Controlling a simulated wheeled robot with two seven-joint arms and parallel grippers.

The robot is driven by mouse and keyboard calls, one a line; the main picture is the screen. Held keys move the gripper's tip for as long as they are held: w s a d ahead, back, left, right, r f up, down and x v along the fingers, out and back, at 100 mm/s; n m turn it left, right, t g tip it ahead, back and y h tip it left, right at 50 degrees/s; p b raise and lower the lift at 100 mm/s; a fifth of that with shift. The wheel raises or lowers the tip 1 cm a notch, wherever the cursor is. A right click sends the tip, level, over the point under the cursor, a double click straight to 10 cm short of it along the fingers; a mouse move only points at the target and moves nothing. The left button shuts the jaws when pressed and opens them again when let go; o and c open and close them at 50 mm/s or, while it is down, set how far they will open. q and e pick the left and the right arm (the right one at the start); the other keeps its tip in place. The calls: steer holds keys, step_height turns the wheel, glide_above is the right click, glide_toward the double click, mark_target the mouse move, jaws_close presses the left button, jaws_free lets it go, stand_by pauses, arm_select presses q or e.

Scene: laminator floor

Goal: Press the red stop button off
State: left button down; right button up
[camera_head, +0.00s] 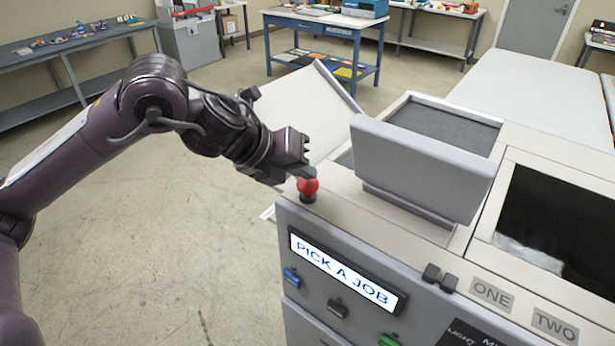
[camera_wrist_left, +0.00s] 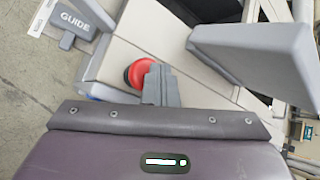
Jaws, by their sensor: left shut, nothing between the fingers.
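The red stop button (camera_head: 307,186) is a round red mushroom head on a dark base. It stands on the top left corner of the grey laminator (camera_head: 345,205). My left gripper (camera_head: 303,174) is shut and empty, with its fingertips right at the top of the button in the head view. In the left wrist view the red button (camera_wrist_left: 139,73) shows partly behind the shut fingers (camera_wrist_left: 160,84). I cannot tell whether the fingertips touch it or whether it is pressed down. My right gripper is not in view.
The laminator's front has a lit display (camera_head: 345,272) reading "PICK A JOB", with blue, dark and green buttons below. A grey raised panel (camera_head: 420,170) stands right of the stop button. A grey guide piece (camera_wrist_left: 75,20) shows in the wrist view. Open floor lies left.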

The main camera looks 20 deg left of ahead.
mark_target(302, 184)
arm_select(q)
steer(key=shift+r+p, duration=2.5)
steer(key=shift+r, duration=0.6)
steer(key=shift+f, duration=0.1)
